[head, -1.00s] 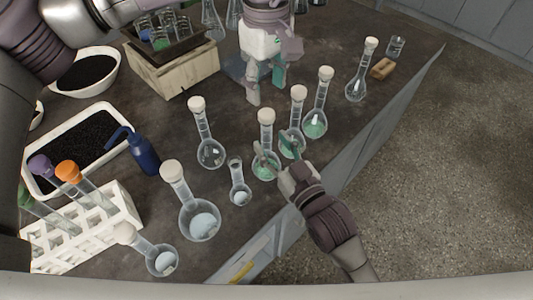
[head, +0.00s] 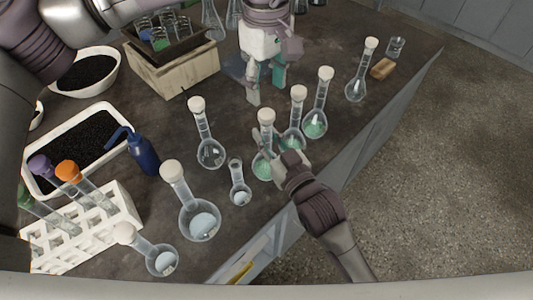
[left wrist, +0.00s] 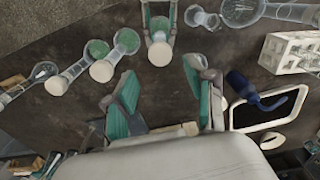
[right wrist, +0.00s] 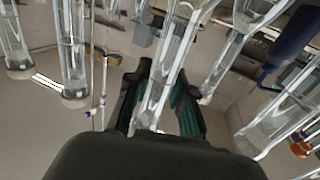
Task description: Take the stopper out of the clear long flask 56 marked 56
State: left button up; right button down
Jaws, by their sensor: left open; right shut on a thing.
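A clear long-necked flask (head: 263,166) with green contents and a cream stopper (head: 266,116) stands near the table's front edge. I cannot read its marking. My right gripper (head: 272,147) is shut on its neck, below the stopper; the right wrist view shows the glass neck (right wrist: 165,75) between the fingers. My left gripper (head: 266,93) is open and empty, pointing down behind and above the stopper. In the left wrist view, the stopper (left wrist: 160,54) lies ahead of the open left fingers (left wrist: 155,92), apart from them. The stopper sits in the flask's mouth.
Two similar stoppered flasks (head: 298,95) (head: 325,75) stand close on the right. Another flask (head: 198,106) and a small open flask (head: 239,182) stand on the left. A wooden crate (head: 180,78) is behind, and a blue bottle (head: 145,153) stands farther left.

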aim_at(266, 113)
pick_arm(q)
jog(key=m, duration=0.3)
jog(key=shift+d, duration=0.1)
jog(key=shift+f+m, duration=0.2)
jog(key=shift+m, duration=0.5)
notch_tip(266, 113, down, 8)
jog(key=shift+r, duration=0.2)
